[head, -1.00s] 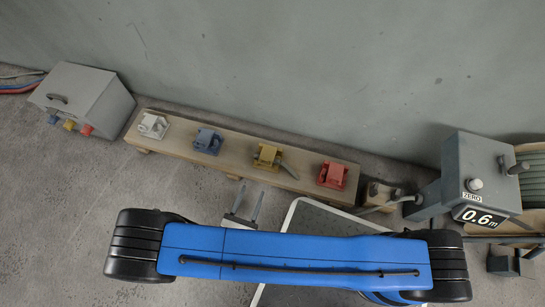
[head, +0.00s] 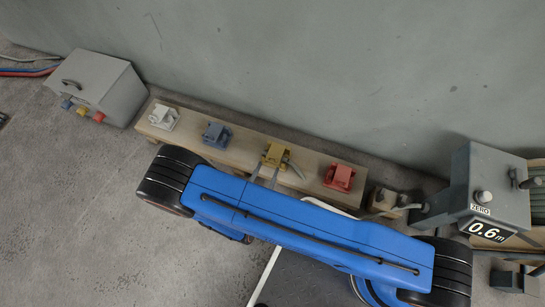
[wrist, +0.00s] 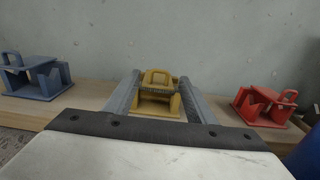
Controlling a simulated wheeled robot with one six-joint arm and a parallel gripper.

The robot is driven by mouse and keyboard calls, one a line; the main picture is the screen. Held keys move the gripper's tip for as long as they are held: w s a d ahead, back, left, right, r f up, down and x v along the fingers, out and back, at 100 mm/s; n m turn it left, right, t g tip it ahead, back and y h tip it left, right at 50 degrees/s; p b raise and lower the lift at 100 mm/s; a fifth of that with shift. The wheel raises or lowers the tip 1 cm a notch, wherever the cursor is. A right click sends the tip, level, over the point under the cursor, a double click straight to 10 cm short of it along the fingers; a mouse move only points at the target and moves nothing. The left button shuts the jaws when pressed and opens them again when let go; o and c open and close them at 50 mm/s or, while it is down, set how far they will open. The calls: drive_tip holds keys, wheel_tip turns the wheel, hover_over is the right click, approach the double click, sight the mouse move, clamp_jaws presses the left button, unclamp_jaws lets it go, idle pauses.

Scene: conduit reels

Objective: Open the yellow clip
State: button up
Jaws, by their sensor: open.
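The yellow clip (head: 274,155) sits on the wooden plank, between the blue clip and the red clip. In the wrist view the yellow clip (wrist: 157,92) is straight ahead, with a raised loop on top. A grey cable end lies just right of it in the head view. My gripper (head: 265,173) is open, with its fingertips at the front of the yellow clip. In the wrist view my gripper's fingers (wrist: 160,100) stand one on each side of the clip, apart from each other. I cannot tell whether they touch it.
A white clip (head: 164,117), a blue clip (head: 216,134) and a red clip (head: 339,177) share the plank (head: 245,146). A grey box (head: 97,86) stands left. A grey meter unit reading 0.6 m (head: 487,185) stands right. The wall is close behind.

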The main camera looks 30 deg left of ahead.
sight(272, 158)
drive_tip(key=shift+w+a, duration=0.2)
drive_tip(key=shift+w, duration=1.55)
drive_tip(key=shift+w+a, duration=0.15)
drive_tip(key=shift+w, duration=1.55)
clamp_jaws()
